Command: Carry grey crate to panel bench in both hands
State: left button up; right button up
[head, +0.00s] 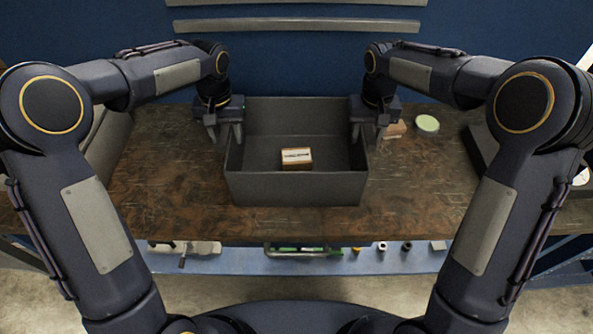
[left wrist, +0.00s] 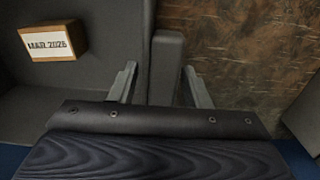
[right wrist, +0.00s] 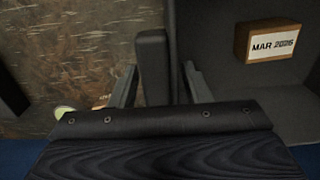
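The grey crate (head: 295,189) stands upright on the brown worktop, open at the top. A small box with a white "MAR 2026" label (head: 296,158) lies inside it. My left gripper (head: 223,138) is at the crate's left side wall; in the left wrist view its fingers (left wrist: 160,85) stand on either side of the raised wall piece (left wrist: 166,60), with gaps visible. My right gripper (head: 369,133) is at the right side wall; in the right wrist view its fingers (right wrist: 160,87) straddle the matching wall piece (right wrist: 152,60), also with gaps. Both are open.
The bench top (head: 170,170) is bare left of the crate. A pale green round thing (head: 427,124) and a small tan item (head: 396,130) lie to the right. Dark grey objects stand at both ends. A lower blue shelf (head: 220,262) holds small parts. A blue wall is behind.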

pick_arm(q)
jog(key=shift+o, duration=0.8)
pick_arm(e)
jog(key=shift+o, duration=0.8)
pick_arm(q)
jog(key=shift+r, duration=0.1)
pick_arm(e)
jog(key=shift+r, duration=0.2)
notch_tip(320, 180, up, 10)
jog(key=shift+r, duration=0.15)
pick_arm(q)
notch_tip(320, 180, up, 12)
pick_arm(e)
jog(key=shift+r, duration=0.75)
